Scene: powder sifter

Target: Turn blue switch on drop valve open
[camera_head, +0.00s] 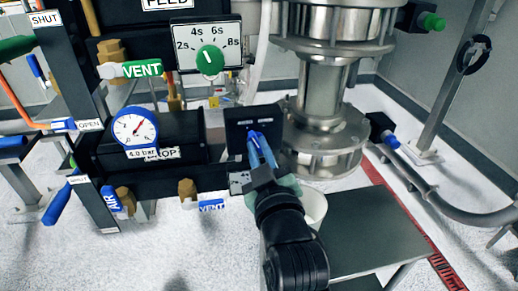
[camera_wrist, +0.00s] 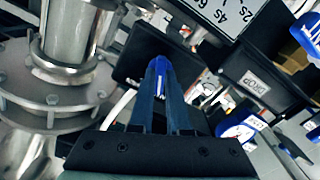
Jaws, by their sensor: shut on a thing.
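The drop valve's black switch box (camera_head: 238,117) is at the centre of the head view, right of the black block with the DROP label (camera_head: 163,154). In the wrist view the box (camera_wrist: 130,62) is behind my fingers. The blue switch (camera_wrist: 172,66) shows between and around my fingertips in the wrist view. My gripper (camera_head: 262,152) is at the front of the box, with its fingers closed on the blue switch. The fingers hide much of the switch, and I cannot read its position or the markings above it.
A round blue pressure gauge (camera_head: 135,131) is left of the box. A dial with a green knob (camera_head: 210,60) and a green VENT handle (camera_head: 142,69) are above. A steel flanged column (camera_head: 322,92) stands close on the right, with a white bucket (camera_head: 314,207) and grey table (camera_head: 375,230) below.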

